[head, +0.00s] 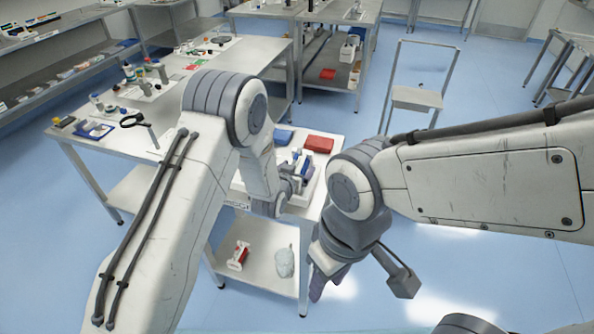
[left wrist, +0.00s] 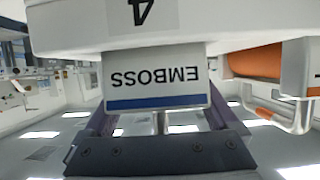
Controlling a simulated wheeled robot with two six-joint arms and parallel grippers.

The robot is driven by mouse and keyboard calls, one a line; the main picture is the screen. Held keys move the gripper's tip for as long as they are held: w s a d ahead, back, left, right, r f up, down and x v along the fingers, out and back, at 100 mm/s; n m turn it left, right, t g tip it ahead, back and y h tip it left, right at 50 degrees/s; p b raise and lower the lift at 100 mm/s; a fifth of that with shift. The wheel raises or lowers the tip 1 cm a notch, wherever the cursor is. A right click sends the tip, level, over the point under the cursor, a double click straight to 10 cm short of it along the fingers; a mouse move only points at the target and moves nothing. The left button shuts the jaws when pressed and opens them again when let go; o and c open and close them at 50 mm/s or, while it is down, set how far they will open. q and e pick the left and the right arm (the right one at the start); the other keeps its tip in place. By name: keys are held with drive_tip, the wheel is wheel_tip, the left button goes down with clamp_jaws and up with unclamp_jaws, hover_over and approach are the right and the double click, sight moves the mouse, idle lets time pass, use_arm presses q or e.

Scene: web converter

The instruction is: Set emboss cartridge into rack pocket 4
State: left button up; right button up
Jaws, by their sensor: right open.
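The emboss cartridge (left wrist: 157,82), a white block with an upside-down EMBOSS label and a blue stripe, fills the middle of the left wrist view. It sits directly against the white rack (left wrist: 120,30), at the panel marked 4; how deep it sits in the pocket is hidden. My left gripper (left wrist: 157,122) has its purple fingers spread apart, one toward each side of the cartridge, with clear gaps to the pale handle stem between them. In the head view my left gripper (head: 291,188) is at the rack (head: 306,194), partly hidden by my arm. My right gripper (head: 360,283) is open and empty.
An orange-and-white cartridge with a handle (left wrist: 277,106) sits beside the emboss cartridge. In the head view, a red box (head: 319,144) and a blue box (head: 283,138) lie behind the rack. The lower shelf (head: 262,262) holds a red-and-white item. Open blue floor lies to the right.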

sight(300, 146)
use_arm(q)
drive_tip(key=shift+r, duration=0.1)
clamp_jaws()
drive_tip(key=shift+r, duration=0.15)
drive_tip(key=shift+r, duration=0.2)
wheel_tip(300, 146, up, 3)
drive_tip(key=shift+w+r+b, duration=0.1)
drive_tip(key=shift+b, duration=0.55)
drive_tip(key=s+d+r+b, duration=0.2)
drive_tip(key=s+d+r, duration=0.45)
drive_tip(key=d, duration=0.25)
drive_tip(key=w+a+p, duration=0.2)
drive_tip(key=p, duration=0.3)
drive_tip(key=w+a+f+g+p, duration=0.1)
drive_tip(key=w+a+p, duration=0.1)
drive_tip(key=p, duration=0.4)
drive_tip(key=w+a+g+p, duration=0.1)
drive_tip(key=w+a+p, duration=0.1)
drive_tip(key=a+p, duration=0.2)
drive_tip(key=shift+w+a+f+y+p, duration=0.15)
drive_tip(key=shift+f+y+p, duration=0.15)
drive_tip(key=shift+p, duration=0.8)
drive_tip(key=shift+a+f+p, duration=0.3)
drive_tip(key=shift+a, duration=0.05)
drive_tip(key=shift+f, duration=0.1)
